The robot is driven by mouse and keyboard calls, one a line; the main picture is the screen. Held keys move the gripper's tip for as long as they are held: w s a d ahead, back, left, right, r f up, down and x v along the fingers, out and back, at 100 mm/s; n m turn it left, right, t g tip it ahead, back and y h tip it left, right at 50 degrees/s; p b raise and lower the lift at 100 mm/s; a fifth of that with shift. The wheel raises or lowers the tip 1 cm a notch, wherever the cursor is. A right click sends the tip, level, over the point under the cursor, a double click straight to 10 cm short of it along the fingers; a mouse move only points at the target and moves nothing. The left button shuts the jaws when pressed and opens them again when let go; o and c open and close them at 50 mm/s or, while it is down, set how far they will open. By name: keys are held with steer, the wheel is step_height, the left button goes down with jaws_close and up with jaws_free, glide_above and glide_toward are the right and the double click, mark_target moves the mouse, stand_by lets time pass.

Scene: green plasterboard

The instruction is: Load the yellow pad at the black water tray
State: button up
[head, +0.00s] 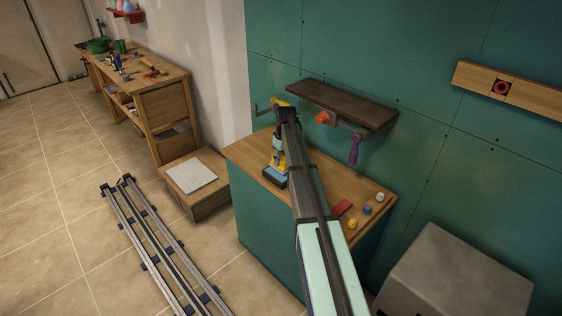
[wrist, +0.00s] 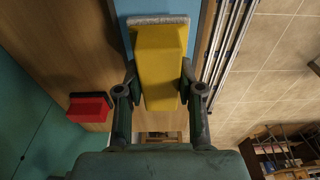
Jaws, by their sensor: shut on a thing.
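My gripper (wrist: 159,95) is shut on the yellow pad (wrist: 160,58), with one dark finger on each side of it. The pad is a yellow block with a pale grey layer at its far end. In the wrist view that end lies over the blue surface (wrist: 205,25) of the water tray. In the head view the black tray (head: 275,179) with its blue inside sits at the left front of the wooden worktop, and the gripper is just above it, partly hidden by my arm. I cannot tell whether the pad touches the water.
A dark shelf (head: 340,104) hangs above the worktop, with an orange piece and a purple tool (head: 355,149) below it. A grey box (head: 455,275) stands at the right.

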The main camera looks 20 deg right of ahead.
mark_target(281, 157)
steer(key=shift+r+p, duration=0.8)
steer(key=shift+r, duration=1.4)
